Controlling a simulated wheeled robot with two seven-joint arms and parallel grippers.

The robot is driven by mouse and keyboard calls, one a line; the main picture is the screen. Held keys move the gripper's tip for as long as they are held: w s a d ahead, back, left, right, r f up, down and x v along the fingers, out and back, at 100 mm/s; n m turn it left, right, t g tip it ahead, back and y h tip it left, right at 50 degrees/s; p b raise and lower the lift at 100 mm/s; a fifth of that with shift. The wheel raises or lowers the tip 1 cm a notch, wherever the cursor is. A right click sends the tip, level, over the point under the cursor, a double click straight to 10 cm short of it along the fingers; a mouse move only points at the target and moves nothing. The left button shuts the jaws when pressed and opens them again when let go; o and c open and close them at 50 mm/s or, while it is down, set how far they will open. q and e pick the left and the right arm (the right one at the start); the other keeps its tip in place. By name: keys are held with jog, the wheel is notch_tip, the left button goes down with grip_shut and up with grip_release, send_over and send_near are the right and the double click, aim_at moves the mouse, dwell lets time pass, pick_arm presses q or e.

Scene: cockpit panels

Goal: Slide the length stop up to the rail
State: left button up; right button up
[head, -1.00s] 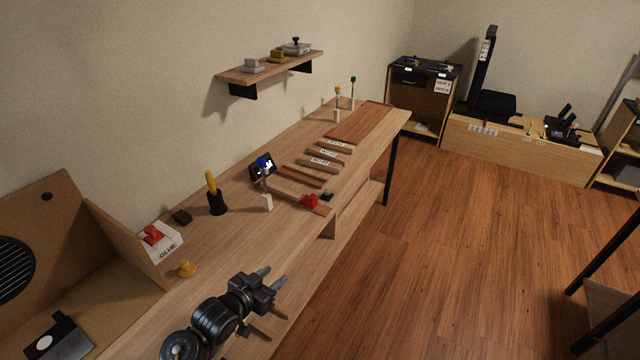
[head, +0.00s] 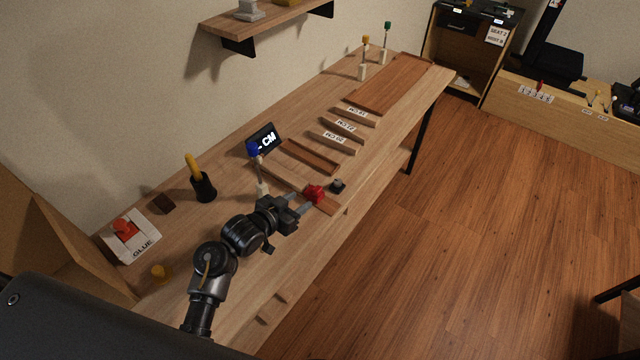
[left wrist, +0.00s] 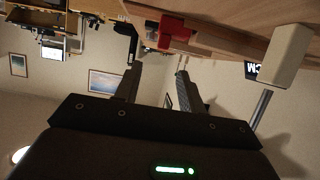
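The red block (head: 314,193), which I take to be the length stop, sits on a flat wooden strip (head: 329,205) near the bench's front edge. It also shows in the left wrist view (left wrist: 172,30), just beyond the fingertips. A darker wooden bar (head: 310,157) lies behind it; I cannot tell for sure which piece is the rail. My left gripper (head: 305,204) is open and empty, its fingertips close to the red block's near side. In the left wrist view the fingers (left wrist: 158,78) stand apart with nothing between them. My right gripper is not in view.
A small dark knob (head: 338,186) is right of the red block.

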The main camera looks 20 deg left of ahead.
aim_at(316, 190)
pick_arm(q)
jog(key=x, duration=0.9)
jog(key=shift+w+f+p, duration=0.2)
jog(key=shift+w+p, duration=0.2)
jog(key=shift+w+f, duration=0.1)
jog(key=shift+w, duration=0.15)
jog(key=shift+w+d+f, duration=0.15)
jog(key=shift+w, duration=0.05)
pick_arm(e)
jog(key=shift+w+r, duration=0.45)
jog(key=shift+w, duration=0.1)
pick_arm(q)
jog(key=shift+c, duration=0.4)
grip_shut()
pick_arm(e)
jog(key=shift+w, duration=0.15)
